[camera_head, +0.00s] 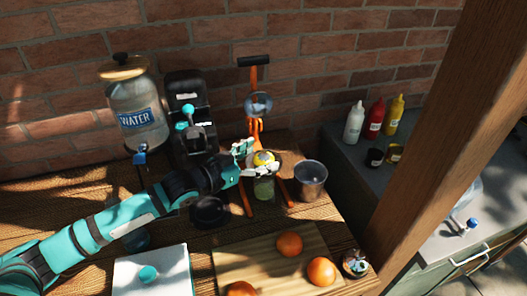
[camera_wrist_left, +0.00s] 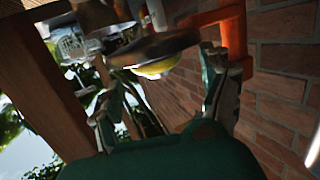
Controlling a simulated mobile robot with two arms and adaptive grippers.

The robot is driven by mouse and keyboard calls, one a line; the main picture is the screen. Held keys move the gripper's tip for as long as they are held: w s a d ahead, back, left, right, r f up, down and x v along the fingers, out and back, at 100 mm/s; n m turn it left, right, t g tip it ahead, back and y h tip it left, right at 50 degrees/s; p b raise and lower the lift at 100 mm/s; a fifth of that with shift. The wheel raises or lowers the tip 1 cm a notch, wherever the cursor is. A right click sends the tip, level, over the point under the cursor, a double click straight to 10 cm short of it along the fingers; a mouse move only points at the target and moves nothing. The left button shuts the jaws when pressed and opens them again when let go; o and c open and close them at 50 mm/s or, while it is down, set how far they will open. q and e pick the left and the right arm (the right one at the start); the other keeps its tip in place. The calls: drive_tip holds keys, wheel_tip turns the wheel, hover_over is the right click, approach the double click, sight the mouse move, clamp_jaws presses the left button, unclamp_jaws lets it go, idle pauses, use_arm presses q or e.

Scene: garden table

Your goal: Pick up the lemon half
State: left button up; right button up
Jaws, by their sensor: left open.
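The lemon half (camera_head: 264,158) is a small yellow shape at the orange juicer (camera_head: 257,128), above a glass (camera_head: 264,188). In the left wrist view the lemon half (camera_wrist_left: 155,70) shows below a dark round rim that hides part of it. My left gripper (camera_head: 253,160) reaches in from the left, its fingers beside the lemon half. In the wrist view its two fingers (camera_wrist_left: 163,80) are spread wide, with the lemon half between and beyond their tips. I cannot tell whether they touch it. My right gripper is not in view.
A metal cup (camera_head: 310,180) stands right of the juicer. A black machine (camera_head: 188,112) and a water dispenser (camera_head: 140,115) stand to the left. A cutting board (camera_head: 240,262) with oranges (camera_head: 289,244) lies in front. The brick wall (camera_head: 200,30) is close behind.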

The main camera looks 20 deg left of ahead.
use_arm(q)
drive_tip(key=shift+x, duration=1.05)
drive_tip(key=shift+c, duration=0.2)
drive_tip(key=shift+c, duration=1.1)
drive_tip(key=c, duration=1)
drive_tip(key=shift+c, duration=0.2)
drive_tip(key=shift+r, duration=0.1)
